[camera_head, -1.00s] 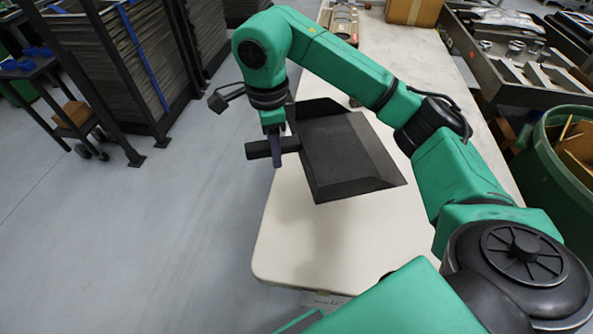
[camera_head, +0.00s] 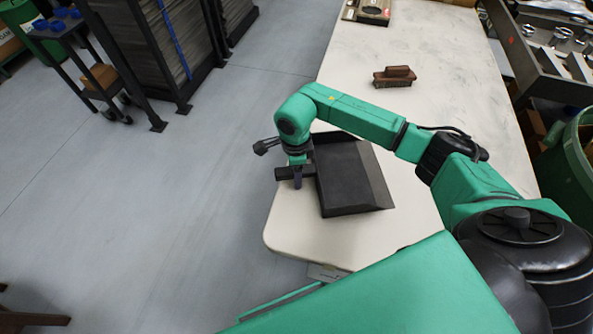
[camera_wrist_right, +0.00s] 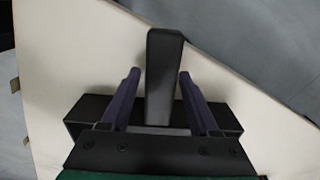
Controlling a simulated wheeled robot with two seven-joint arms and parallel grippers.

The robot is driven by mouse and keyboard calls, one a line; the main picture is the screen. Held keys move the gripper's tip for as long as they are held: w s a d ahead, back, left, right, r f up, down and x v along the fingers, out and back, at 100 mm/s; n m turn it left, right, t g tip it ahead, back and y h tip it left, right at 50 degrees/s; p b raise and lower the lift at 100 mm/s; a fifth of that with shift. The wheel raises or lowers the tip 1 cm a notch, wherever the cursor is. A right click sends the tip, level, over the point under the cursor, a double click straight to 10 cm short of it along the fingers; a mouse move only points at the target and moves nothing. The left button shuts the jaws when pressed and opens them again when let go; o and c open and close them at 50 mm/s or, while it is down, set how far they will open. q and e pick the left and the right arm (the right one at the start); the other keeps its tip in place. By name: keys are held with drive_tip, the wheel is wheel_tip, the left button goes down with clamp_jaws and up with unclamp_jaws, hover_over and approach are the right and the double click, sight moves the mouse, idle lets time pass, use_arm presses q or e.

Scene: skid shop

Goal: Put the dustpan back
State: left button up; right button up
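The black dustpan (camera_head: 350,178) lies flat on or just above the near left end of the pale table (camera_head: 405,240), its pan toward the right and its handle (camera_head: 281,174) reaching toward the left edge. My right gripper (camera_head: 297,180) is over the handle, pointing down. In the right wrist view the handle (camera_wrist_right: 164,75) lies between the two purple fingers (camera_wrist_right: 160,85), with narrow gaps seen on both sides, so the gripper looks open around it. The pan itself is hardly seen there. My left gripper is not in view.
A brown brush (camera_head: 394,77) lies farther along the table, and a small tray (camera_head: 367,10) is at its far end. A green bin (camera_head: 575,165) stands at the right. Dark racks and a small cart (camera_head: 80,60) stand at the left; the floor between is clear.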

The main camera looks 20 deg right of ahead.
drive_tip(key=shift+r, duration=0.15)
wheel_tip(320, 180, up, 12)
drive_tip(key=b, duration=0.1)
idle(0.4)
